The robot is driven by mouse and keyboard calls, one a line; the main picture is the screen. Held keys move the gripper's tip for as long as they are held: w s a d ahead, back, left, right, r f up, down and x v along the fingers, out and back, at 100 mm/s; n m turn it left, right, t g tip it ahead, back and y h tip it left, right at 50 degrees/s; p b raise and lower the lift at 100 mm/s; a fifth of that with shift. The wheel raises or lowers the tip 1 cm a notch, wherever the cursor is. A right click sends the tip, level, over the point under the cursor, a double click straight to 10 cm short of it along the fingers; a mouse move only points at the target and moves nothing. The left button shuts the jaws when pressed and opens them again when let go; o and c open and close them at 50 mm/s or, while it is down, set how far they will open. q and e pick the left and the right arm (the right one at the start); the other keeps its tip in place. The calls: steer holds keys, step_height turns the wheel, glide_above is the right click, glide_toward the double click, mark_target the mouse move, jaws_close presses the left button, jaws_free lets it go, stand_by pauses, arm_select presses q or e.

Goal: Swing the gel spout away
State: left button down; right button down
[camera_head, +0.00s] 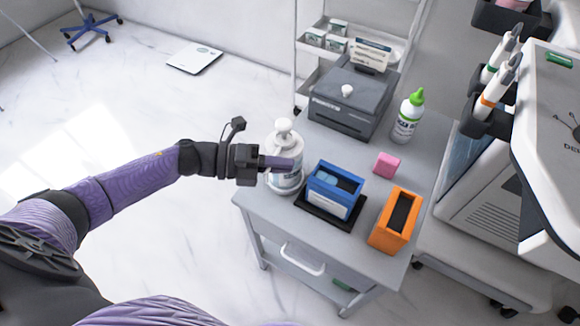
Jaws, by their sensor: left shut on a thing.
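The white gel pump bottle (287,184) stands upright at the left edge of the grey cart top. Its white pump head with the spout (283,126) shows above the gripper; which way the spout points is hard to tell. My left gripper (279,163) reaches in from the left, level across the bottle's front. It is shut on the bottle, and its fingers hide part of the body and label. The exact contact is hidden. My right gripper is not in view.
On the cart top (335,133) stand a blue box (345,205) on a black tray, an orange box (381,240), a pink block (386,165), a green-capped bottle (404,132) and a dark grey box (338,115). A white machine (480,190) stands at right. Floor at left is open.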

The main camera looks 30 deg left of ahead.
arm_select(q)
steer(key=shift+s+a+f+m+g+h+b, duration=0.15)
steer(key=shift+a+m+g+h+b, duration=0.35)
steer(key=shift+m+g+b, duration=0.5)
steer(key=shift+g, duration=0.3)
steer(key=c, duration=0.7)
jaws_free()
steer(key=v, duration=1)
